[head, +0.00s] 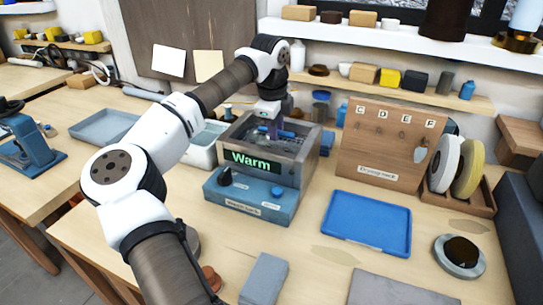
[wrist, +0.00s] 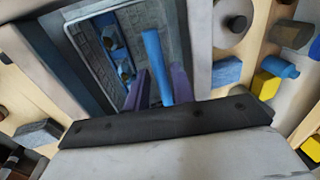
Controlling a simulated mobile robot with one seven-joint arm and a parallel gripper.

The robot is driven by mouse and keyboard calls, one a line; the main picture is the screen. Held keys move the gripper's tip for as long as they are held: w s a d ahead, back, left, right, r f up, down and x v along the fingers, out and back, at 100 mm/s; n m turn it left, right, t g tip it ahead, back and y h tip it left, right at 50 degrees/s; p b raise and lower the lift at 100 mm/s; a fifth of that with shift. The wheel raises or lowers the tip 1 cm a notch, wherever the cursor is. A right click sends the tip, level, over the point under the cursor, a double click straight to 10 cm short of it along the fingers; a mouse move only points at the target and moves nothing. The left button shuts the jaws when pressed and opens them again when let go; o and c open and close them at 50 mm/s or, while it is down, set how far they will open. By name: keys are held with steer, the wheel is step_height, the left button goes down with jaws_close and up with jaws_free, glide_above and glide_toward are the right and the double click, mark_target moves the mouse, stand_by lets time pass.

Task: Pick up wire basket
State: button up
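The wire basket shows in the wrist view as a grey mesh (wrist: 92,42) inside the square well of the warm bath, with a blue handle bar (wrist: 153,52) across it. In the head view the blue handle (head: 288,133) shows in the bath (head: 300,150), whose front reads "Warm". My gripper (head: 273,133) points down into the bath from above. In the wrist view its two purple fingers (wrist: 160,82) stand on either side of the blue handle, with a narrow gap showing on the left. The basket's lower part is hidden by the bath walls.
A blue tray (head: 368,224) lies to the right of the bath. A lettered board (head: 385,140) stands behind it, with wheel-like discs (head: 467,167) beside it. A pale tub (head: 205,147) stands left of the bath. A grey block (head: 264,279) lies in front.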

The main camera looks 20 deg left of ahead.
steer(key=shift+c, duration=0.4)
jaws_close()
steer(key=shift+r, duration=0.1)
